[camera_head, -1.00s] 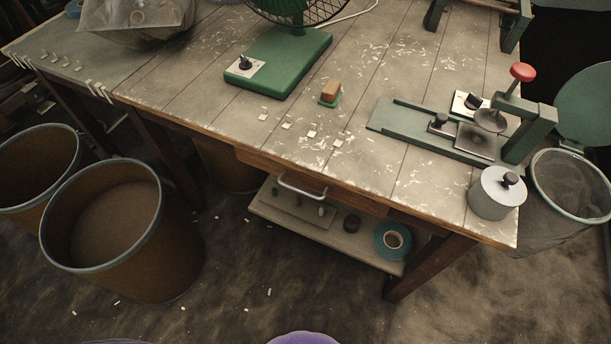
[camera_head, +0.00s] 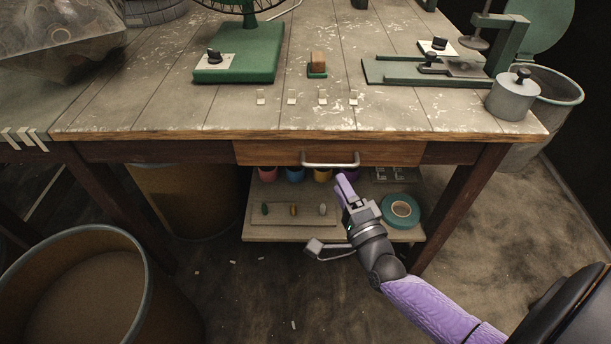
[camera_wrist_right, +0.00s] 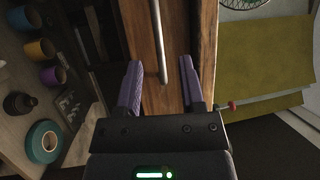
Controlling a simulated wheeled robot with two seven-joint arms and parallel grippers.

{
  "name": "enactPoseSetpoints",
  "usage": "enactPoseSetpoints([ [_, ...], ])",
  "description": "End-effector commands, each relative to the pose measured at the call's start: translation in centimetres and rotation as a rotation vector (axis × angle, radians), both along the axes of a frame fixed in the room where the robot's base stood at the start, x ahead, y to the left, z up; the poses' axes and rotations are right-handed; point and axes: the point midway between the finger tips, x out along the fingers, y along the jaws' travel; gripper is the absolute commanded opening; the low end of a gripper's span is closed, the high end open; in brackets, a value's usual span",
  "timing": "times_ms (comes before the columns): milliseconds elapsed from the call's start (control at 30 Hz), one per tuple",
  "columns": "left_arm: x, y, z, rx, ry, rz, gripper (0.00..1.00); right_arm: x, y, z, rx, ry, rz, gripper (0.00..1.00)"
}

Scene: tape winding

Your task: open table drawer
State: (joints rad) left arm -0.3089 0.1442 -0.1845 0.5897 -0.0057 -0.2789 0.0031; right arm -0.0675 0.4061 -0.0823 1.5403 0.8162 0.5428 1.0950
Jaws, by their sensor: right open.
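The table drawer (camera_head: 270,153) has a wooden front under the tabletop's front edge and looks shut. Its metal bar handle (camera_head: 330,164) is at the middle of the front. My right gripper (camera_head: 342,182) is just below and in front of the handle, pointing up at it. In the right wrist view the handle (camera_wrist_right: 160,45) lies ahead, between the lines of the two purple fingers of my right gripper (camera_wrist_right: 162,85), which are apart with nothing between them. I cannot tell how far the fingers are from the handle. My left gripper is not in view.
The lower shelf (camera_head: 285,232) holds coloured cups and a teal tape roll (camera_head: 401,210). The wooden tabletop (camera_head: 200,110) carries a green fan base (camera_head: 243,55), a press (camera_head: 440,68) and a metal weight (camera_head: 512,95). A large bin (camera_head: 85,290) stands at the lower left.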

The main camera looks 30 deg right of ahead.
Motion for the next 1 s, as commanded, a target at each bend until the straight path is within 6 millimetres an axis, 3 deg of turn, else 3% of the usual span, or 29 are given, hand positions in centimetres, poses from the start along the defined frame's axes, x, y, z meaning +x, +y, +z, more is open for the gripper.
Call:
enactPoseSetpoints([
  [100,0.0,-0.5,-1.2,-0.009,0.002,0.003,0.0,2.8,-0.4,0.1,0.0,0.0,-0.001,0.5],
  [300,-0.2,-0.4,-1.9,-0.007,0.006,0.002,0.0,5.5,-0.8,0.7,-0.001,0.003,-0.001,0.5],
  [633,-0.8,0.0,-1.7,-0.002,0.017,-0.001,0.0,6.1,-0.9,0.9,-0.003,0.006,0.0,0.5],
  [867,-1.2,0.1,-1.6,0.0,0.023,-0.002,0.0,6.0,-0.9,0.9,-0.003,0.007,0.0,0.03],
  [1000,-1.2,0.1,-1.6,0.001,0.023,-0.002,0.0,6.0,-0.9,0.9,-0.004,0.007,0.0,0.0],
])
